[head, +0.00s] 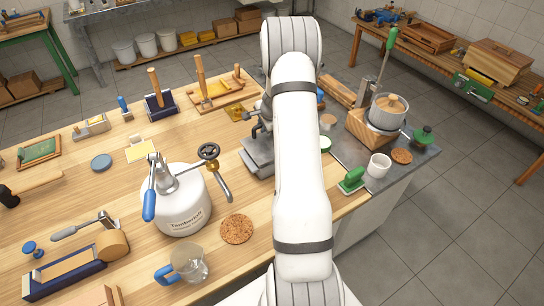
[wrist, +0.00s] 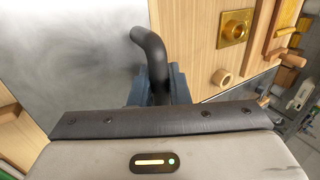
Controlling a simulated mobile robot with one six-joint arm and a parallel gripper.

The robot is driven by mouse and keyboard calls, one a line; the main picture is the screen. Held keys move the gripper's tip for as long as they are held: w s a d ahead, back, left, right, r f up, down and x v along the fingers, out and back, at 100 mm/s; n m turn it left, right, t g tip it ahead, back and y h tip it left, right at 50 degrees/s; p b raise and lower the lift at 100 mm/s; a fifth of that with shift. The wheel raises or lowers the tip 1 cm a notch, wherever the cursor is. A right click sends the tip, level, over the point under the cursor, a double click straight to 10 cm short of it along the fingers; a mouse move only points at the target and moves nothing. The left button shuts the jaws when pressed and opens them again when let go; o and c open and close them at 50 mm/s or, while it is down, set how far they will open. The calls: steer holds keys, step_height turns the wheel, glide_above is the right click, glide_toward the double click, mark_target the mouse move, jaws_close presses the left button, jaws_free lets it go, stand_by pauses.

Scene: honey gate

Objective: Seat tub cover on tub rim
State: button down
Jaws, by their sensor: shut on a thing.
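My gripper (wrist: 153,88) is closed on a dark, bent handle (wrist: 150,46) in the wrist view. The handle curves up and to the left over a smooth grey metal surface (wrist: 85,50); I cannot tell if that surface belongs to the handle. In the head view my arm hides most of the gripper. A white tub-like vessel (head: 182,212) with lettering stands on the bench, left of my arm, with a blue-handled lever and a dark handwheel above it. A metal pot (head: 386,112) with a wooden-knobbed lid (head: 394,101) stands at the right. I cannot identify the tub cover with certainty.
A grey metal block or fixture (head: 258,155) stands beside my arm. A brass fitting (wrist: 235,28) shows beyond the gripper. A cork mat (head: 237,229) and glass jug (head: 188,264) lie near the vessel.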

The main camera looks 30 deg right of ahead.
mark_target(263, 134)
steer(key=shift+f+b, duration=1)
steer(key=shift+b, duration=0.15)
stand_by(1.0)
steer(key=shift+p, duration=0.75)
stand_by(0.4)
steer(key=shift+f+b, duration=0.5)
steer(key=shift+b, duration=0.05)
stand_by(1.2)
stand_by(0.5)
steer(key=c, duration=1.5)
jaws_free()
steer(key=shift+c, duration=0.2)
steer(key=shift+s+r, duration=0.1)
steer(key=shift+r, duration=0.15)
steer(key=shift+p+v, duration=0.45)
steer(key=shift+v, duration=1.05)
